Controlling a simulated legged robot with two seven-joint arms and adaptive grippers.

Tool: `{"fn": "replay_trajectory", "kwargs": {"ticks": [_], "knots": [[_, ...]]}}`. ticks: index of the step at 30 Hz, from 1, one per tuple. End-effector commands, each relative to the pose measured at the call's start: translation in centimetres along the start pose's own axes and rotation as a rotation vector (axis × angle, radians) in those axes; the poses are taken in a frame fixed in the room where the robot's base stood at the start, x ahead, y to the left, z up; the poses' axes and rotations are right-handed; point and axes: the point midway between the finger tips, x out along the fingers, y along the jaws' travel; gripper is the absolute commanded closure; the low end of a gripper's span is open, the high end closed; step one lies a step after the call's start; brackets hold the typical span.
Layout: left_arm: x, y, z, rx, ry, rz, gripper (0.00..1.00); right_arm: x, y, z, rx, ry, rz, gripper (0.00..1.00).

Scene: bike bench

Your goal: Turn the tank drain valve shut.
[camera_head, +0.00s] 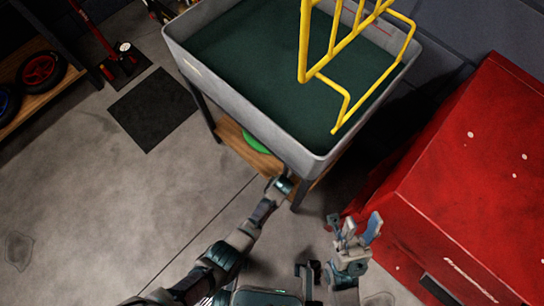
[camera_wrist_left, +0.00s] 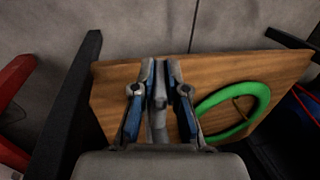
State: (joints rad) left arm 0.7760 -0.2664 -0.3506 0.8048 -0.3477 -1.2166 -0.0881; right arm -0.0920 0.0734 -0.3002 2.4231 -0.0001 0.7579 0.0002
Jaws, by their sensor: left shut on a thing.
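The grey tank (camera_head: 245,105) holds dark green water and stands on legs in the upper middle of the head view. My left gripper (camera_head: 284,184) reaches under the tank's near corner. In the left wrist view its two fingers (camera_wrist_left: 161,70) are closed around a narrow grey piece, the drain valve (camera_wrist_left: 157,105), which is mostly hidden between them. How far the valve is turned cannot be told. My right gripper (camera_head: 354,228) is open and empty, in front of the red cabinet and apart from the tank.
A yellow frame (camera_head: 310,74) stands in the tank. A wooden shelf (camera_wrist_left: 115,105) with a green ring (camera_wrist_left: 208,112) lies below it. A red cabinet (camera_head: 465,170) is close on the right.

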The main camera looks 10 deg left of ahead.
Motion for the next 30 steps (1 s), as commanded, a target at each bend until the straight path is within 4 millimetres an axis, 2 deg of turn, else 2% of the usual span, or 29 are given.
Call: {"fn": "replay_trajectory", "kwargs": {"ticks": [6,7,9,10,21,26,30], "knots": [[-0.1,0.1,-0.3,0.000,0.008,0.002,1.00,-0.5,0.0,0.1,0.001,-0.014,0.004,0.60],[-0.1,0.1,-0.3,0.000,0.008,0.002,0.85,-0.5,0.0,0.1,0.001,-0.015,0.005,0.60],[-0.1,0.1,-0.3,0.000,0.008,0.002,0.68,-0.5,0.0,0.1,0.001,-0.015,0.004,0.60],[-0.1,0.1,-0.3,0.000,0.007,0.002,0.62,-0.5,0.0,0.1,0.001,-0.016,0.004,0.60],[-0.5,0.1,-0.2,0.000,0.005,0.002,0.62,-0.1,-0.1,-0.4,-0.001,-0.001,-0.005,0.60],[-2.3,0.2,-0.2,-0.001,0.007,0.003,0.62,-0.2,-0.1,-0.3,0.000,-0.003,-0.003,0.60],[-4.6,0.2,-0.3,0.000,0.008,0.003,0.62,-0.2,-0.1,-0.3,0.000,-0.005,-0.002,0.60]]}}
